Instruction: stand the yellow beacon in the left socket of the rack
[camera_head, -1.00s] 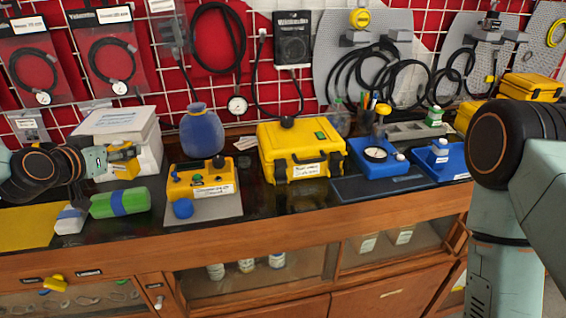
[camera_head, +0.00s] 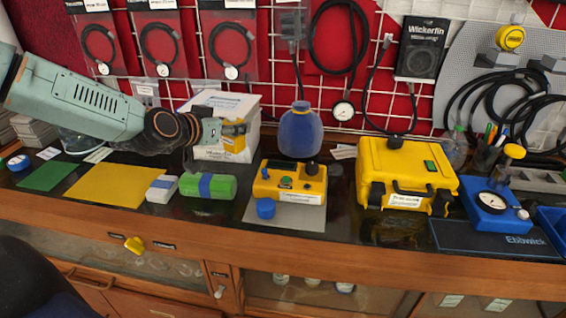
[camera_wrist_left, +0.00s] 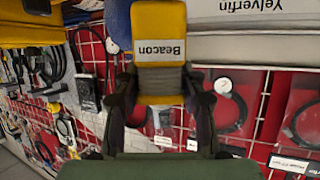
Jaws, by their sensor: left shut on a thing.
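My left gripper (camera_head: 236,128) comes in from the left, in front of the white box, and is shut on the yellow beacon (camera_head: 235,144). In the left wrist view the beacon (camera_wrist_left: 160,28) is a yellow block with a white "Beacon" label, and the gripper (camera_wrist_left: 160,88) has a dark finger on each side of its grey ribbed part. The beacon appears to be held above the bench; its lower end is hard to make out in the head view. I cannot make out a rack with a left socket for sure. My right gripper is not in view.
Below are a green cylinder (camera_head: 208,186), a white block (camera_head: 161,189) and a yellow mat (camera_head: 117,187). To the right stand a yellow control box (camera_head: 290,184), a blue vase (camera_head: 300,134), a yellow case (camera_head: 405,165) and a blue gauge block (camera_head: 487,205). The green mat (camera_head: 47,176) is bare.

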